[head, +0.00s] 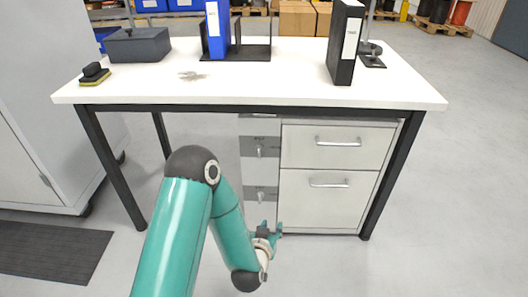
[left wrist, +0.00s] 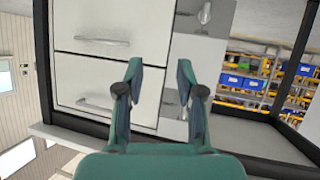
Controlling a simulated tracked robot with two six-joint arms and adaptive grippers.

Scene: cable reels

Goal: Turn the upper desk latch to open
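The upper desk latch (head: 259,149) is a small silver handle on a grey plate, on the narrow panel left of the drawers; its handle points down in the head view. A similar lower latch (head: 261,194) sits below it. My left gripper (head: 279,229) is low in front of the desk, below both latches and apart from them. The left wrist view appears upside down; there the fingers (left wrist: 160,68) are spread with nothing between them. The lower latch (left wrist: 205,14) shows at the top, and the upper latch (left wrist: 184,111) is partly hidden by a finger. My right gripper is out of view.
Two drawers with bar handles (head: 338,142) stand right of the latches. The white desktop (head: 290,80) overhangs them, with black legs (head: 391,175) at the sides. A grey cabinet (head: 45,110) stands left.

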